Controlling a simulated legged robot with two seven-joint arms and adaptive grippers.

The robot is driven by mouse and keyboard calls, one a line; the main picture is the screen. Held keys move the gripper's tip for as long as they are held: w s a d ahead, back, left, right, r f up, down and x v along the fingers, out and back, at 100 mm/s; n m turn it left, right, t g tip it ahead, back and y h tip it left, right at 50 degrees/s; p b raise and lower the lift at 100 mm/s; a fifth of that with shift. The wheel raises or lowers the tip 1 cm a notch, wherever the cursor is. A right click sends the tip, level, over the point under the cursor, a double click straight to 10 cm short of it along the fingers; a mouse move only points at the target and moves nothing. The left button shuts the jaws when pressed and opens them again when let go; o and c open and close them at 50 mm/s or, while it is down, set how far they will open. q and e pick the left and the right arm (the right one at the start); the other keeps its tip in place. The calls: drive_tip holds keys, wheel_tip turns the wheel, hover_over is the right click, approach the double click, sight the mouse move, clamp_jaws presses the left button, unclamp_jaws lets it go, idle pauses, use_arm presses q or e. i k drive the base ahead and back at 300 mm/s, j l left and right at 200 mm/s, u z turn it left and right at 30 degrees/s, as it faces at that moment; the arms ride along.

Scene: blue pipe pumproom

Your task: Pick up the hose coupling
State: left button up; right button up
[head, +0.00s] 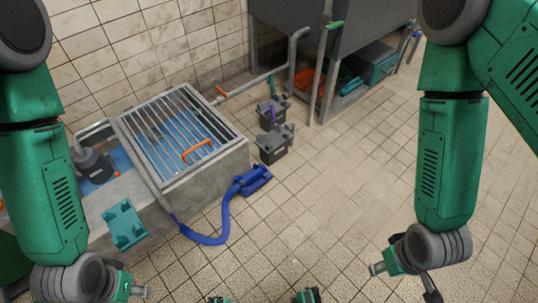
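A blue coupling-like fitting (252,180) lies at the end of a blue hose (222,222), on the tiled floor beside the concrete basin; I take it to be the hose coupling. The hose curves down and left from it, along the basin's front side. My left gripper (130,290) is at the bottom left, partly cut off by the frame edge, well apart from the fitting. My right gripper (402,272) hangs at the lower right, over the floor, also far from the fitting. Nothing is visible in either gripper, and their opening is unclear.
The concrete basin (215,178) has a metal grate (178,135) with an orange handle (198,150). Dark grey boxes (274,143) stand behind the fitting. A teal piece (124,225) lies on the left ledge. A large grey tank (340,40) stands at the back. The middle floor is clear.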

sight(251, 177)
drive_tip(key=i+l+u, duration=0.15)
drive_tip(key=u, duration=0.25)
drive_tip(key=i+l+u, duration=0.15)
drive_tip(key=u, duration=0.3)
drive_tip(key=i+l, duration=0.15)
drive_tip(key=l, duration=0.25)
drive_tip(key=i+l+u, duration=0.15)
drive_tip(key=l, duration=0.3)
drive_tip(key=i+l, duration=0.15)
drive_tip(key=l, duration=0.25)
drive_tip(key=i+l+u, duration=0.1)
drive_tip(key=l, duration=0.35)
drive_tip(key=i+l+u, duration=0.1)
drive_tip(key=l, duration=0.35)
drive_tip(key=i+l, duration=0.15)
drive_tip(key=l, duration=0.3)
drive_tip(key=i+l+u, duration=0.1)
drive_tip(key=l, duration=0.35)
